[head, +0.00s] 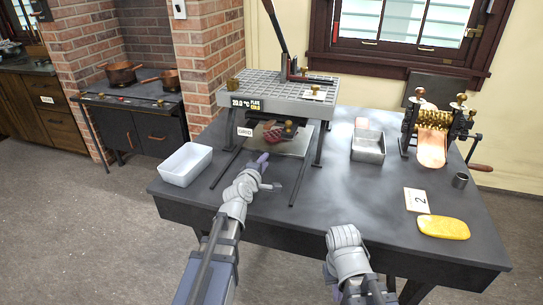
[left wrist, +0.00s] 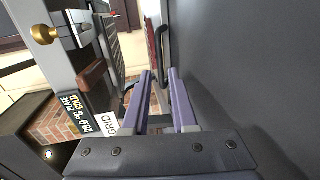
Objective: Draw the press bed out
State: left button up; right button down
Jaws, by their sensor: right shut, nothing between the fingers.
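The press (head: 283,97) is a grey grid-topped frame on legs on the dark table. Its bed seems to be the pale flat plate (head: 293,143) low between the legs. A reddish-brown piece (head: 272,134) shows under the grid, beside the GRID label (head: 244,132); a brown bar (left wrist: 92,75) shows in the left wrist view. My left gripper (head: 260,160) is at the front of the press, its purple fingers (left wrist: 160,72) apart with nothing clearly between them. Contact with the bed cannot be told. My right gripper (head: 343,234) is shut and empty over the table's front edge.
A white tub (head: 186,164) stands left of the press. A metal tin (head: 368,146) and a hand-cranked roller (head: 438,128) stand to the right. A card marked 2 (head: 416,201), a yellow block (head: 443,227) and a small cup (head: 460,180) lie right. The front middle is clear.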

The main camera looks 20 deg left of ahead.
aim_at(271, 154)
pick_arm(q)
jog(key=b+x, duration=0.1)
jog(key=x, duration=0.6)
jog(key=shift+w+f+b, duration=0.15)
jog(key=shift+w+b, duration=0.15)
jog(key=shift+w, duration=0.1)
grip_shut()
dwell(1.1)
